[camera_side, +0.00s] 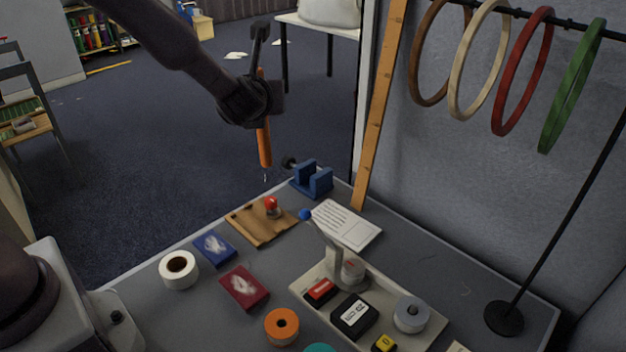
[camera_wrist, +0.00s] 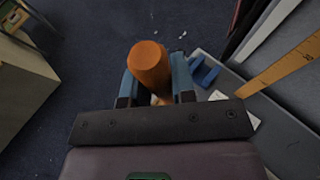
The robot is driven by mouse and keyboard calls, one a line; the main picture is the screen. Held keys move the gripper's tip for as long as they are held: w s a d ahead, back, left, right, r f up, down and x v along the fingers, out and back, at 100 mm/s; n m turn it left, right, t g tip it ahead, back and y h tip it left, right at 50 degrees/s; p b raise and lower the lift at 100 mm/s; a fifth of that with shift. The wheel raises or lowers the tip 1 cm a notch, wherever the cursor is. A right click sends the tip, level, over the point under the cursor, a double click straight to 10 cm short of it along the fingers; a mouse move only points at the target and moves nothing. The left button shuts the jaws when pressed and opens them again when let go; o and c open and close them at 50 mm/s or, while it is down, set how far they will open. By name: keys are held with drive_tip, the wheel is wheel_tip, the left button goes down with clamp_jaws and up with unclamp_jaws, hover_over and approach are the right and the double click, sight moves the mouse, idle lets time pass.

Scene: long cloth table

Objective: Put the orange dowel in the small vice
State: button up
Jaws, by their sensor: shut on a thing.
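The orange dowel (camera_side: 264,148) hangs nearly upright from my gripper (camera_side: 266,100), with its lower end in the air. My gripper is shut on it; in the wrist view the dowel (camera_wrist: 149,62) sits between the two blue fingers (camera_wrist: 155,84). The small blue vice (camera_side: 312,182) stands near the table's far corner, with a slot between its jaws and a dark handle at its left. The dowel is apart from the vice, above and left of it in the side view. In the wrist view the vice (camera_wrist: 204,72) shows partly, right of the fingers.
A cardboard piece with a red-topped item (camera_side: 262,222) and a printed card (camera_side: 346,224) lie before the vice. A tray (camera_side: 300,287) holds several items. Rings (camera_side: 523,70) hang from a rail at the right.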

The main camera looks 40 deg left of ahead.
drive_tip(key=w+f, duration=1.3)
drive_tip(key=w, duration=0.1)
drive_tip(key=shift+a+m, duration=0.3)
drive_tip(key=shift+a, duration=0.1)
drive_tip(key=shift+f, duration=0.15)
drive_tip(key=o, duration=0.9)
